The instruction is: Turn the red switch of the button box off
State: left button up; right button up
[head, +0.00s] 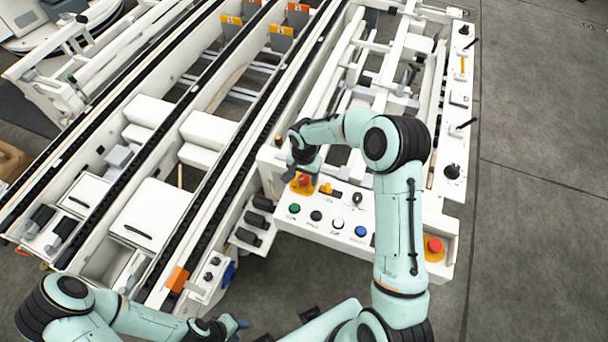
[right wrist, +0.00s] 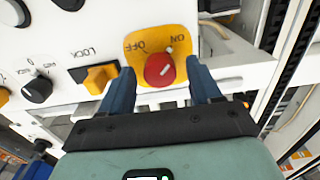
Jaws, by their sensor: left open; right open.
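The red switch (right wrist: 158,71) is a round red knob on a yellow plate with ON and OFF labels, upside down in the right wrist view. A white line on the knob slants toward the ON side. In the head view the red switch (head: 304,180) sits at the far left corner of the white button box (head: 322,228), partly hidden by my gripper. My right gripper (right wrist: 160,78) is open, one finger on each side of the knob; contact cannot be told. My left gripper (head: 240,324) is low in the head view, away from the box, open.
Beside the switch are a yellow LOCK switch (right wrist: 101,77) and a black knob (right wrist: 37,89). Green, black, white and blue buttons line the box front. A red emergency button (head: 434,246) stands at its right end. Conveyor rails (head: 215,165) run along the left. Grey floor (head: 540,200) is clear at right.

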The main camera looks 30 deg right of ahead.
jog(key=c, duration=1)
jog(key=shift+c, duration=0.2)
pick_arm(q)
jog(key=shift+s+f, duration=0.1)
pick_arm(e)
jog(key=shift+n, duration=0.4)
jog(key=n, duration=0.3)
jog(key=shift+b, duration=0.35)
jog(key=n, duration=0.9)
jog(key=shift+n, duration=2.6)
